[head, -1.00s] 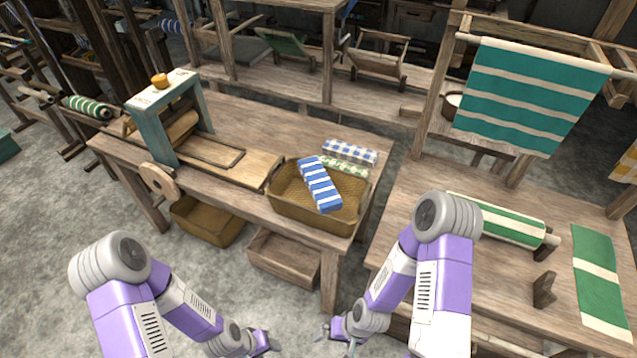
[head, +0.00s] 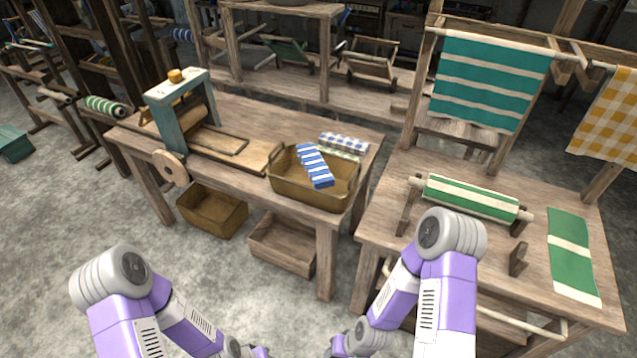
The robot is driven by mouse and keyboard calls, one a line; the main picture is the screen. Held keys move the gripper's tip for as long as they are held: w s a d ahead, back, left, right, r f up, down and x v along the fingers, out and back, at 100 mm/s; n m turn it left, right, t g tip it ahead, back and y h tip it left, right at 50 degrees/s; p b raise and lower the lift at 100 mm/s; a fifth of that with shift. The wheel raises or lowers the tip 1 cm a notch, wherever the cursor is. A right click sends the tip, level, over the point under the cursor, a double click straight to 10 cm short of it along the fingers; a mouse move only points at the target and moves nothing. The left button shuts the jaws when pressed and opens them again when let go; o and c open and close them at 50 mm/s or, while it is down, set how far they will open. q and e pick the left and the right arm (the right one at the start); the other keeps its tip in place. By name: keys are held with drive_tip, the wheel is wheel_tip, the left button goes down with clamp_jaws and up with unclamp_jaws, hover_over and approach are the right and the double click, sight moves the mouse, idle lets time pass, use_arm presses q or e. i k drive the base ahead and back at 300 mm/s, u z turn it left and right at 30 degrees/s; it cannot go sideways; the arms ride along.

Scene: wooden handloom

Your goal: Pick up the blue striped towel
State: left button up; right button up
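The blue striped towel (head: 314,167), folded into a long bundle with white stripes, lies tilted in the tan basket (head: 310,194) on the left worktable. Its far end reaches up to the basket's back rim. My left gripper (head: 259,352) is at the bottom edge of the head view, mostly cut off, well in front of and below the basket. My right gripper (head: 335,347) is also low at the bottom edge, partly cut off, apart from the towel. The finger openings of both are not clear. Neither touches the towel.
A blue checked towel (head: 345,142) lies behind the basket, with a green one partly hidden beside it. A teal-framed press (head: 182,115) stands at the table's left. A second worktable (head: 452,253) with green striped cloth stands at right. Bins sit under the left table.

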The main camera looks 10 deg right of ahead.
sight(320, 174)
drive_tip(key=z, duration=0.3)
drive_tip(key=i, duration=1)
drive_tip(key=u, duration=0.8)
